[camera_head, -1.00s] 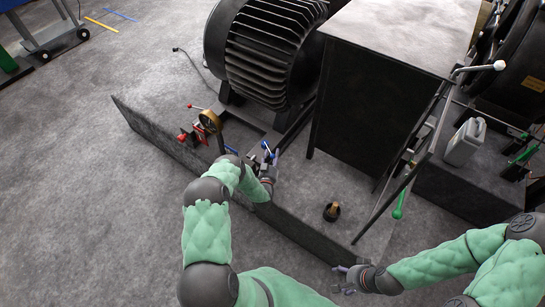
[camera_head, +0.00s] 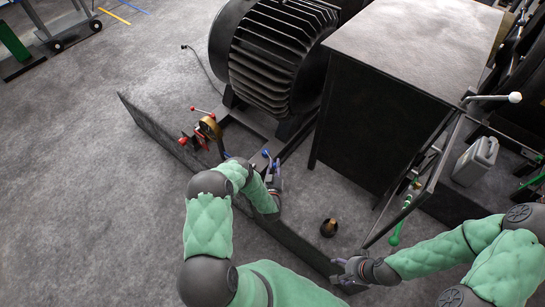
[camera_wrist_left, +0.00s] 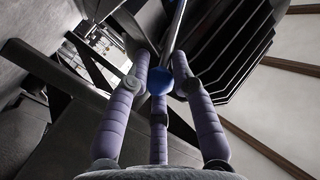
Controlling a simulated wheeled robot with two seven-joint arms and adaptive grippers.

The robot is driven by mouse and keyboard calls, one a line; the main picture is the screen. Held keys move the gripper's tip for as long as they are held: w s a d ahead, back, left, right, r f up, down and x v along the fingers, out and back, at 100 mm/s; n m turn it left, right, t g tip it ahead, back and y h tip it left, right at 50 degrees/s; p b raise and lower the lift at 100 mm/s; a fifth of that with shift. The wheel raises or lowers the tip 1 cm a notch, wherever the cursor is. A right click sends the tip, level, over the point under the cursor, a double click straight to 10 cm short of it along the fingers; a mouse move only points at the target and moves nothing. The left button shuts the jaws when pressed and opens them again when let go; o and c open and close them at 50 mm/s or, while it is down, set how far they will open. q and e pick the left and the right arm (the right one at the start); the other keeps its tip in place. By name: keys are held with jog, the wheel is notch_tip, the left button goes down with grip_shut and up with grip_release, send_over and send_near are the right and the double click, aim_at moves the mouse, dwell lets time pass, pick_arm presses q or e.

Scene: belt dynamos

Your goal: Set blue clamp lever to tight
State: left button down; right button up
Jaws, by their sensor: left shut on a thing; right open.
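The blue clamp lever shows as a blue ball knob (camera_wrist_left: 160,81) on a thin metal rod in the left wrist view. In the head view its blue tip (camera_head: 266,154) stands at the near side of the big motor. My left gripper (camera_head: 273,172) is at the lever. In the left wrist view its purple fingers (camera_wrist_left: 160,65) are closed around the rod and knob. The lever's base and any tight marking are hidden or too small to read. My right gripper (camera_head: 343,268) is open and empty by the front edge of the black base.
A brass gauge (camera_head: 210,127) and red-handled parts (camera_head: 200,139) stand left of the lever. The ribbed black motor (camera_head: 280,55) and a tall dark cabinet (camera_head: 370,110) rise behind.

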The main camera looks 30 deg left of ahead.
pick_arm(q)
jog(key=shift+w+d, duration=0.2)
pick_arm(e)
jog(key=shift+w+a, duration=0.1)
jog(key=shift+w, duration=0.15)
pick_arm(q)
jog(key=c, duration=1.1)
grip_release()
jog(key=shift+o, duration=0.2)
jog(key=shift+s, duration=0.1)
jog(key=v, duration=1.2)
jog(key=shift+d, duration=0.1)
